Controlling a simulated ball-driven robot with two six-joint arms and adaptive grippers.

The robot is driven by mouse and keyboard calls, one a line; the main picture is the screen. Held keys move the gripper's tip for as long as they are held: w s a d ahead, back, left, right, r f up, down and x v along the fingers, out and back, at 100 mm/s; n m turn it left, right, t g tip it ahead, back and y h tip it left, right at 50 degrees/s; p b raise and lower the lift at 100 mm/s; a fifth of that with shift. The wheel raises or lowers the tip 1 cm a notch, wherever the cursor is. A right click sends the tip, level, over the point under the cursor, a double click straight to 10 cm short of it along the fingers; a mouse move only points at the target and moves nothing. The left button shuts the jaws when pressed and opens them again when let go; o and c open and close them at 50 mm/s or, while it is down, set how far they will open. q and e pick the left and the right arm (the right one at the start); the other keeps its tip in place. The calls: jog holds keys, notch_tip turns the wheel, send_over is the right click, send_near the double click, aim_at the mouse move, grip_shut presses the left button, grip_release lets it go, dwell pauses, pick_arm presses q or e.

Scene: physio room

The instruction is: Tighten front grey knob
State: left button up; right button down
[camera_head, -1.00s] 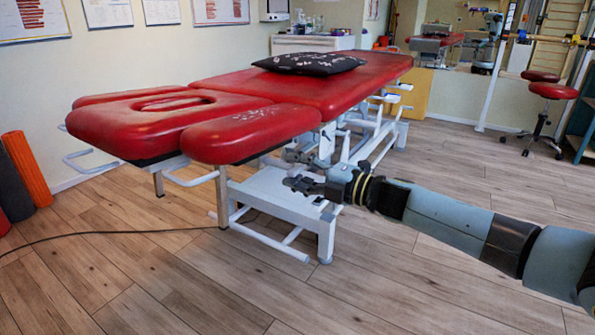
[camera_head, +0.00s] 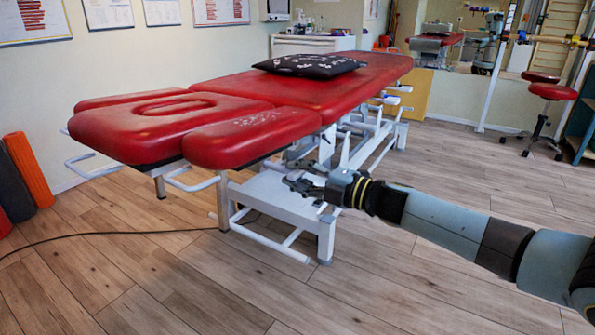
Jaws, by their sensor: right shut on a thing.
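The red treatment table (camera_head: 318,92) stands on a white frame, with its padded head end toward me. My right gripper (camera_head: 293,172) reaches in from the right, just below the front right red pad (camera_head: 245,140), beside the white frame. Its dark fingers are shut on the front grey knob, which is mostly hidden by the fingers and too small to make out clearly. My left gripper is not in view.
The table's white base (camera_head: 285,198) and legs stand close under my right gripper. A black cable (camera_head: 110,233) runs over the wooden floor. Orange and grey rolls (camera_head: 29,170) stand at the left wall. A red stool (camera_head: 553,91) is at the back right. The floor in front is clear.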

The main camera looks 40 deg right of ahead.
jog(key=shift+f, duration=0.1)
jog(key=c, duration=1.3)
grip_release()
jog(key=shift+o, duration=0.2)
jog(key=v, duration=1.2)
jog(key=shift+f, duration=0.1)
